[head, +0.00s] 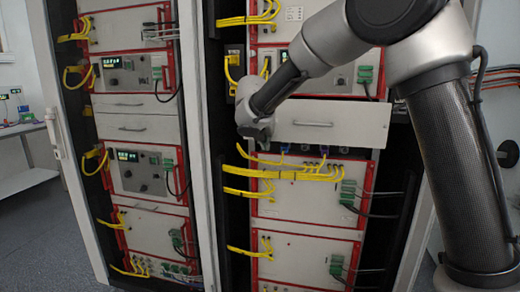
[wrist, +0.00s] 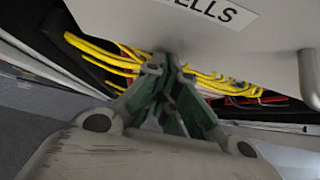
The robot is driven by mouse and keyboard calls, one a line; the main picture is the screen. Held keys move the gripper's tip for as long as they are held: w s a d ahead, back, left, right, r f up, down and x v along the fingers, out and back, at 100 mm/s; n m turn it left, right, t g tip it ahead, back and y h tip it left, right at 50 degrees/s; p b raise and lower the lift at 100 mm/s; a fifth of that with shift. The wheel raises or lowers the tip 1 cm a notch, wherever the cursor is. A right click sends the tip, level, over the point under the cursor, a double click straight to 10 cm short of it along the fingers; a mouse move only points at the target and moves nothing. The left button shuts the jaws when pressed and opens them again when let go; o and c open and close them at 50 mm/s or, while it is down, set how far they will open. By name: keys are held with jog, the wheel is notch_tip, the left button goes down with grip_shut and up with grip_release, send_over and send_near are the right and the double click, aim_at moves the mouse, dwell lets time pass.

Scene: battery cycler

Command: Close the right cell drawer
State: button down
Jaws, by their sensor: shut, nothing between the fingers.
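The right cell drawer (head: 345,124) is a pale grey front with a bar handle, in the right rack in the head view. It stands out past the red-framed units, so it looks pulled out. In the wrist view its front (wrist: 215,28) fills the top, with a label partly reading "ELLS". My gripper (head: 258,138) is at the left end of the drawer front, near its lower corner. In the wrist view my gripper (wrist: 166,66) has its fingertips together, overlapping the lower edge of the front. I cannot tell whether they touch it. My arm hides part of the rack above the drawer.
Yellow cables (head: 285,172) run just below the drawer, close under my gripper. The left rack (head: 135,128) has flush drawer fronts. An open rack door (head: 62,140) stands at the left. A bench (head: 25,128) is at the far left.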

jog(key=w+d, duration=0.1)
jog(key=w, duration=0.2)
jog(key=w+d, duration=0.1)
jog(key=w, duration=0.2)
jog(key=w+d, duration=0.1)
jog(key=w, duration=0.2)
jog(key=shift+r, duration=0.25)
